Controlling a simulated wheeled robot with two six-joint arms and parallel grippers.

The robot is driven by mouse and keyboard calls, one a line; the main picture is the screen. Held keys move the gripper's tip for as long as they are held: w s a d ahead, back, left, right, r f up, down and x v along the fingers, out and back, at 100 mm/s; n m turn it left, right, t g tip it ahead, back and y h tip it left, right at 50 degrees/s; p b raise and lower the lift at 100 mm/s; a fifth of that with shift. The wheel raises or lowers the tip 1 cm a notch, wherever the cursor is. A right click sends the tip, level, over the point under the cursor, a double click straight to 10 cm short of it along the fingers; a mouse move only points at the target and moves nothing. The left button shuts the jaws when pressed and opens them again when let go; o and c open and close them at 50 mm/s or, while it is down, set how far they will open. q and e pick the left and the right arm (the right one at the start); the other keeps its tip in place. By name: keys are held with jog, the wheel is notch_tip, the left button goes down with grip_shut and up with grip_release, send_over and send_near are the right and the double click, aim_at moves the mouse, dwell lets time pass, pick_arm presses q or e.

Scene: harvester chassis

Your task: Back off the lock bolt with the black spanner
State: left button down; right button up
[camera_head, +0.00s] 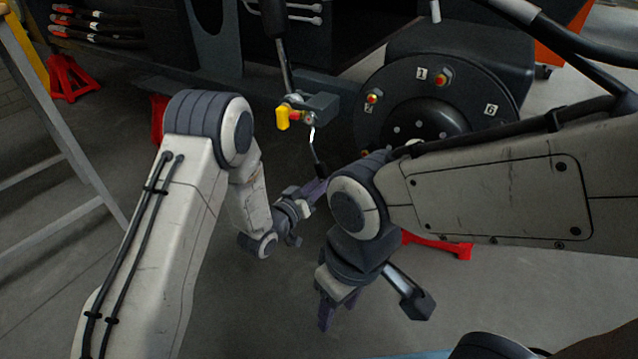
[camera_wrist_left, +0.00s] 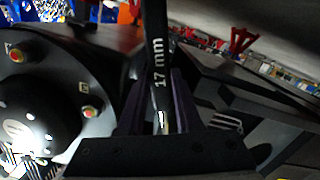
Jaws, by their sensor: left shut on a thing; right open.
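My left gripper (camera_head: 316,188) is shut on the black spanner (camera_head: 319,165), whose shaft rises from the purple fingers. In the left wrist view the spanner (camera_wrist_left: 157,50) shows a white "17 mm" mark and stands between the fingers. Its upper end is close to the lock bolt (camera_head: 308,118) on a dark block (camera_head: 322,105), beside a yellow piece (camera_head: 282,118). I cannot tell whether the spanner's head sits on the bolt or only near it. My right gripper (camera_head: 338,308) is open and empty, low in front of the chassis, below its own arm.
A round black hub (camera_head: 432,122) with numbered tags and coloured bolts stands right of the block; it also shows in the left wrist view (camera_wrist_left: 50,110). A red stand (camera_head: 70,78) and a grey ladder (camera_head: 50,236) are at left. The floor between my arms is clear.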

pick_arm(q)
jog(key=shift+s+d+r+n+p, duration=0.4)
jog(key=shift+d+n+p, duration=0.05)
jog(key=shift+d+n, duration=0.1)
jog(key=shift+s+d+r+n+p, duration=0.35)
jog(key=shift+d+r+n+p, duration=0.1)
jog(key=shift+d, duration=0.1)
jog(key=shift+f, duration=0.1)
jog(key=shift+s+d+r+n+h+p, duration=0.3)
jog(key=shift+s+d+r+n+p, duration=0.35)
jog(key=shift+d+r+n+p, duration=0.35)
jog(key=shift+a, duration=0.1)
